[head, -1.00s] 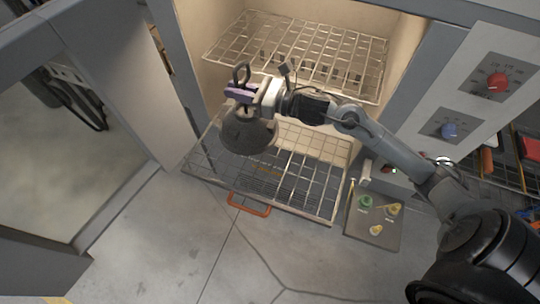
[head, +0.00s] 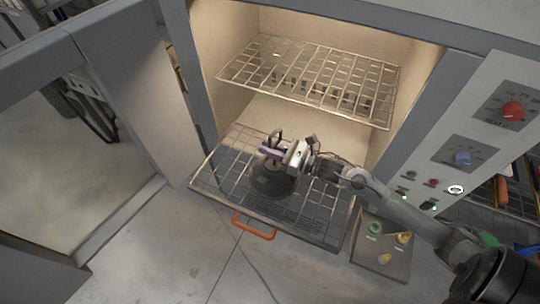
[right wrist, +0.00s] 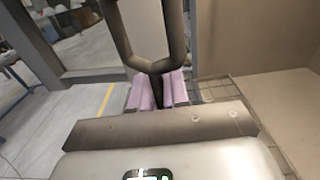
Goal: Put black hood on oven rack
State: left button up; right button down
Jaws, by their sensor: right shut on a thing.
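The black hood (head: 270,182) is a dark dome with a loop handle on top. In the right wrist view the pads (right wrist: 158,92) pinch the stem below the dark loop (right wrist: 150,35). The hood's body is hidden in that view. My left gripper is not in view.
An upper rack (head: 310,80) sits inside the open oven above the lower one. An orange handle (head: 253,226) is at the lower rack's front. A board with green and yellow pieces (head: 382,262) lies to the right. The control panel (head: 485,130) is right of the opening.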

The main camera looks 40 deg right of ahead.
aim_at(272, 160)
jog(key=shift+f, duration=1.8)
jog(key=shift+f+b, duration=0.15)
jog(key=shift+b, duration=0.2)
jog(key=c, duration=1.1)
grip_release()
jog(key=shift+r+p, duration=0.3)
jog(key=shift+p, duration=0.1)
jog(key=shift+s+d+f, duration=0.15)
jog(key=shift+s, duration=0.1)
jog(key=v, duration=1.1)
jog(key=shift+s, duration=0.2)
